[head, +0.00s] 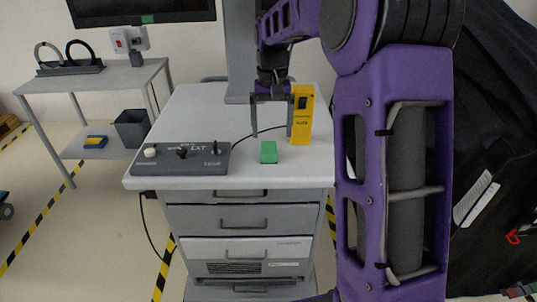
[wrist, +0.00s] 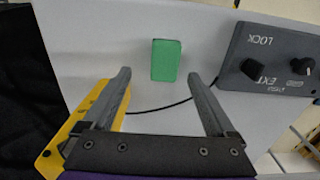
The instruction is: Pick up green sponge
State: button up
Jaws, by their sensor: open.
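The green sponge (head: 268,152) is a small block on the white cart top (head: 190,112), near its front edge. In the wrist view the green sponge (wrist: 166,60) lies beyond the fingertips, roughly centred between them and flat on the surface. My gripper (head: 271,133) hangs above the cart, fingers pointing down, apart and empty. In the wrist view my gripper (wrist: 158,73) shows its two dark fingers spread, with nothing between them but a black cable on the surface behind.
A yellow box (head: 302,114) stands close to the right finger in the head view. A grey control box (head: 181,159) with knobs lies left of the sponge. A grey column (head: 240,50) rises at the back. A side table (head: 95,80) stands at the left.

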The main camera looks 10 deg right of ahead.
aim_at(269, 147)
jog(key=shift+w+a+f+b, duration=0.1)
jog(key=shift+a+f+b, duration=0.15)
jog(key=shift+f, duration=1.3)
jog(key=shift+a+f+b, duration=0.15)
jog(key=shift+f+b, duration=0.1)
jog(key=shift+f, duration=1.3)
jog(key=shift+c, duration=0.3)
